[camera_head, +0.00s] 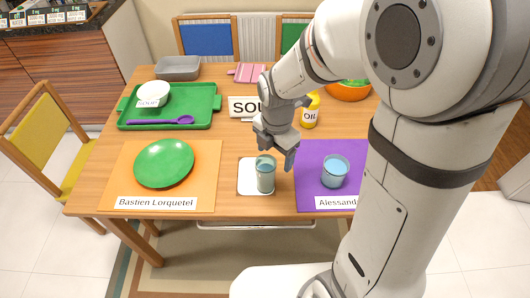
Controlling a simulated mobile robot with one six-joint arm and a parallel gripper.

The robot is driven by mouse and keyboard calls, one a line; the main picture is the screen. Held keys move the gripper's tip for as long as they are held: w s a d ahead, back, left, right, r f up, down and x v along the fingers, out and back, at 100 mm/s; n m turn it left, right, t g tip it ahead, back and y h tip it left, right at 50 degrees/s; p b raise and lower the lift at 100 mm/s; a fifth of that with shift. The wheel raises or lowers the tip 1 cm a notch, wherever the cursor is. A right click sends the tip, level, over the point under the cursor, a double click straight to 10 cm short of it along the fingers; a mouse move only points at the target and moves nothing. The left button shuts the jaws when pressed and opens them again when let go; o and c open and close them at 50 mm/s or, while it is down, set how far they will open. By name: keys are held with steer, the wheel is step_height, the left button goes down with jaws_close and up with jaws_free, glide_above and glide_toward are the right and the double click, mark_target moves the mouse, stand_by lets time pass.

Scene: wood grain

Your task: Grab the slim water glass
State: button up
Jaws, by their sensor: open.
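A slim water glass (265,177), clear and bluish, stands upright on a small white square coaster or napkin (246,178) near the table's front edge. A wider blue-tinted glass (335,172) stands to its right on a purple placemat. My gripper (275,155) points down just above and behind the slim glass. It is open. The view does not show clearly whether its fingers touch the glass or pass around its rim.
An orange placemat (205,190) with a green plate (164,163) lies left. A green tray (205,98) with a soup bowl (154,95) and purple spoon (165,121) is behind it. A yellow oil bottle (310,112) and orange bowl (346,92) stand behind my gripper.

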mark_target(267, 157)
steer(key=a+f+n, duration=0.1)
steer(key=n, duration=0.1)
steer(key=w+f+n, duration=0.1)
steer(key=shift+a+f+n, duration=0.1)
steer(key=shift+a+n, duration=0.3)
steer(key=shift+f, duration=0.3)
steer(key=f, duration=0.7)
steer(key=shift+s+a+f, duration=0.1)
steer(key=shift+a+f, duration=0.05)
steer(key=shift+a, duration=0.1)
steer(key=shift+c, duration=0.5)
steer(key=c, duration=1.2)
